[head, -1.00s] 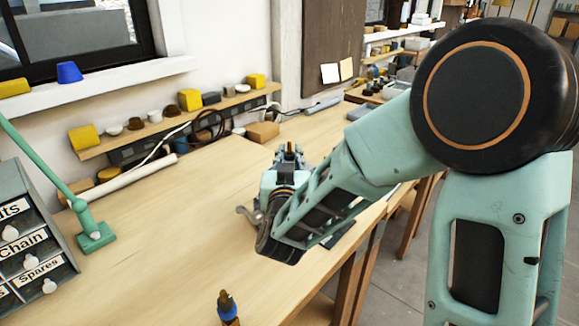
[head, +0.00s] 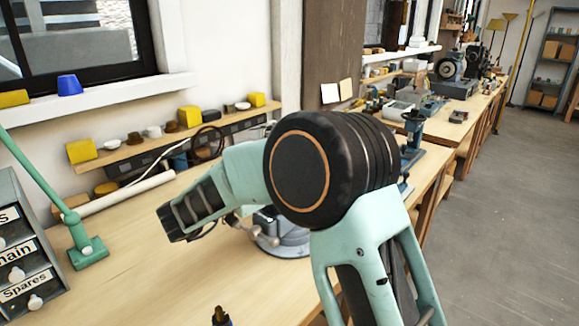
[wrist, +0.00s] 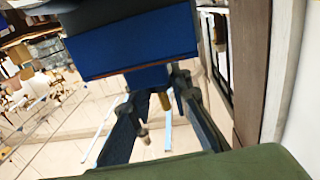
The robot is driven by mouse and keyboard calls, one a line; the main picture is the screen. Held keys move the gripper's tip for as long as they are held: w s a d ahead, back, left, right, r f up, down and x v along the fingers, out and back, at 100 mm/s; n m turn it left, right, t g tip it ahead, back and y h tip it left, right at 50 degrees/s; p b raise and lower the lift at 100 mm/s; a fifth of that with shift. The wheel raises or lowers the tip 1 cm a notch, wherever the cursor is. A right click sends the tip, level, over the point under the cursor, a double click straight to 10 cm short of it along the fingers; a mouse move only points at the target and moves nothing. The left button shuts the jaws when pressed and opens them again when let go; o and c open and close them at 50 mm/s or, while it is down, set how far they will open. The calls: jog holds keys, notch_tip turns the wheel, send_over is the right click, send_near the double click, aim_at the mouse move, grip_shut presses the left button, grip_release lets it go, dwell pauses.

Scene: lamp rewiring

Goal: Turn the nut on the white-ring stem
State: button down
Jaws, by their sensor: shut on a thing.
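My gripper (wrist: 160,139) shows in the wrist view as two dark blue fingers, spread apart under a broad blue body. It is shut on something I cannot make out. Small brass-coloured parts show between the fingers. A dark green surface fills the bottom of that view and hides the finger ends. In the head view my arm's elbow and forearm cover the middle of the bench, and the gripper is hidden behind them. The white-ring stem and its nut cannot be made out. A dark part with an orange tip (head: 220,315) stands at the bottom edge of the head view.
A grey vise (head: 283,243) is partly hidden behind my arm. A green lamp base (head: 88,254) and a labelled drawer cabinet (head: 24,262) stand at left. A shelf with several small parts (head: 130,160) runs along the wall. The front-left bench (head: 150,285) is clear.

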jog(key=shift+r+m+g+h, duration=0.25)
jog(key=shift+m+g+h, duration=0.25)
jog(key=shift+m+h, duration=0.15)
jog(key=c, duration=1.7)
grip_release()
jog(key=shift+d, duration=0.1)
jog(key=shift+c, duration=0.2)
jog(key=shift+f, duration=0.15)
jog(key=shift+s+a, duration=0.1)
jog(key=shift+a, duration=0.1)
jog(key=v, duration=1.1)
jog(key=shift+s+a, duration=0.2)
jog(key=shift+a, duration=0.05)
